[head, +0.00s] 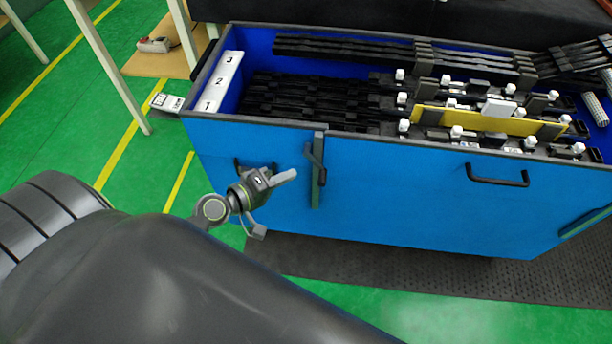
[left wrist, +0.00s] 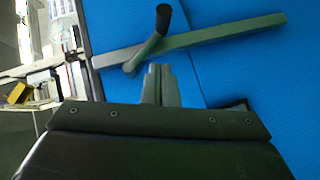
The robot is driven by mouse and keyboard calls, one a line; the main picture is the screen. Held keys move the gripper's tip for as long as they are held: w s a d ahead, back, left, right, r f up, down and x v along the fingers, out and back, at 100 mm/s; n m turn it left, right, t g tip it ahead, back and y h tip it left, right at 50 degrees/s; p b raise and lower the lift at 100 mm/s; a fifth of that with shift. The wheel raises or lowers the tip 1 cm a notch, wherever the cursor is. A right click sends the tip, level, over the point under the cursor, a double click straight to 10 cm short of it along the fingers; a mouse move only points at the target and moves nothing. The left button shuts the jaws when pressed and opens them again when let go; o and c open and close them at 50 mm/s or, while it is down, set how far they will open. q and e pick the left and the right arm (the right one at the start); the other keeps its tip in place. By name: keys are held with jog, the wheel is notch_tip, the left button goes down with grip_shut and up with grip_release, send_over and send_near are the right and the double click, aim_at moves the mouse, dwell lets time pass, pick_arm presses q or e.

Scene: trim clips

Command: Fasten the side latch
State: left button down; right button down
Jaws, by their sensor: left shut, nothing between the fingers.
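The side latch is a dark lever (head: 315,160) on an upright grey-green bar (head: 318,185), fixed to the front wall of the blue crate (head: 400,190). In the left wrist view the lever (left wrist: 152,42) crosses the bar (left wrist: 225,33) at an angle, its black knob end toward the top. My left gripper (head: 287,176) is shut and empty, in front of the crate wall just left of the bar. In the left wrist view its fingertips (left wrist: 160,72) point at the bar close to the lever; a small gap seems to show. My right gripper is not in view.
The open crate holds black trim clips, a yellow strip (head: 485,121) and a white label numbered 1 to 3 (head: 220,83). Black handles (head: 497,180) stick out of its front wall. A dark mat (head: 420,275) lies along the crate's front on the green floor.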

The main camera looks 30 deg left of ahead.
pick_arm(q)
jog(key=w+d, duration=0.1)
jog(key=w+d+f, duration=0.1)
jog(key=w+d, duration=0.1)
jog(key=d, duration=0.1)
jog(key=shift+f, duration=0.4)
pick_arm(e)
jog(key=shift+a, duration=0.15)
pick_arm(q)
jog(key=shift+s, duration=0.1)
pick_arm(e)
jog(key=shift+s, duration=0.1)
pick_arm(q)
jog(key=shift+d+f, duration=0.1)
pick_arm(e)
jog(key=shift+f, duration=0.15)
